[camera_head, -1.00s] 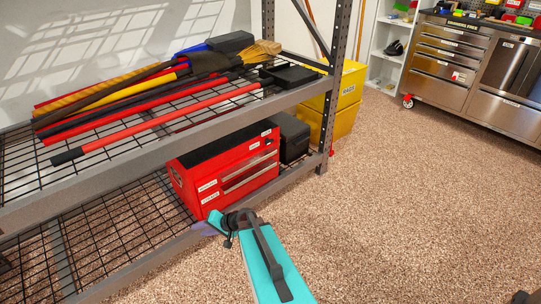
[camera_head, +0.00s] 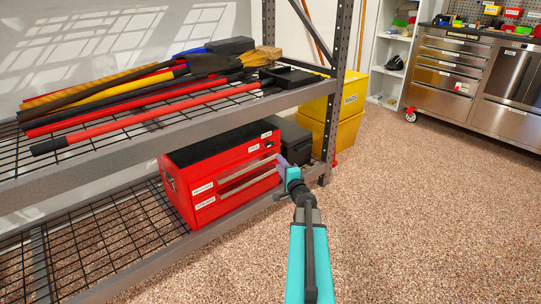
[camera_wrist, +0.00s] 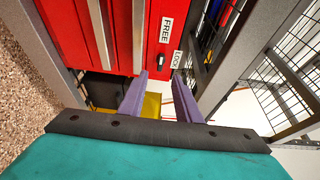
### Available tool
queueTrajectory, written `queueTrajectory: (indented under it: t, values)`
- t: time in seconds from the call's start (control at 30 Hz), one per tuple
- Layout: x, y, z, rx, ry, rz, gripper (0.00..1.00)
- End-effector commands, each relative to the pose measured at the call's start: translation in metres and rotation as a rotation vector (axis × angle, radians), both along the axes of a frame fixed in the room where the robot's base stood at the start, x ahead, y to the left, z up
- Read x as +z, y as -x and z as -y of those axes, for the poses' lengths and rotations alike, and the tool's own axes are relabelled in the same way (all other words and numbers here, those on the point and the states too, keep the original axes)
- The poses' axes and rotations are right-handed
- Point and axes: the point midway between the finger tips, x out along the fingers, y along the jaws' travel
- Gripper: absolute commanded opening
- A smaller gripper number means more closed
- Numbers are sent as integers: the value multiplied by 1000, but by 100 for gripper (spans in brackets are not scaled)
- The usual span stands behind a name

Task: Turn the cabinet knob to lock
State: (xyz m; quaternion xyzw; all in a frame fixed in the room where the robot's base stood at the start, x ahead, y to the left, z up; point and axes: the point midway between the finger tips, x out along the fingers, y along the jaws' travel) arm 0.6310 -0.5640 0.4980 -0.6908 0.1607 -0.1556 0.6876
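The red toolchest (camera_head: 228,157) sits on the lower wire shelf, with white labels on its front. In the wrist view its red face (camera_wrist: 70,30) fills the top, and a small black knob (camera_wrist: 162,60) sits beside white labels reading FREE (camera_wrist: 166,30) and LOCK (camera_wrist: 176,59). The knob lies nearer the LOCK label. My gripper (camera_wrist: 160,76) has two purple fingers apart with nothing between them; their tips are just short of the knob. In the head view my gripper (camera_head: 283,163) is at the toolchest's right front end.
A grey shelf post (camera_head: 334,100) stands close on the right of my gripper. A black case (camera_head: 292,140) sits behind the toolchest, and yellow bins (camera_head: 345,125) stand beyond. Long-handled tools lie on the upper shelf (camera_head: 110,150). The floor (camera_head: 420,220) in front is clear.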

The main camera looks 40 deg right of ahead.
Motion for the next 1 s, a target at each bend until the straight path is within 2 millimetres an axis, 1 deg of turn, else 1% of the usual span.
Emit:
queueTrajectory:
  t: [0.03, 0.1, 0.57, 0.77, 1.0]
  values:
    - [0, 2, 4, -9, -2, 7, 30]
    - [2, 4, 7, -15, -3, 9, 30]
    - [2, 1, 8, -13, -2, 9, 30]
    - [2, -10, 13, -13, -2, 9, 30]
    - [1, -29, 24, -14, -1, 9, 30]
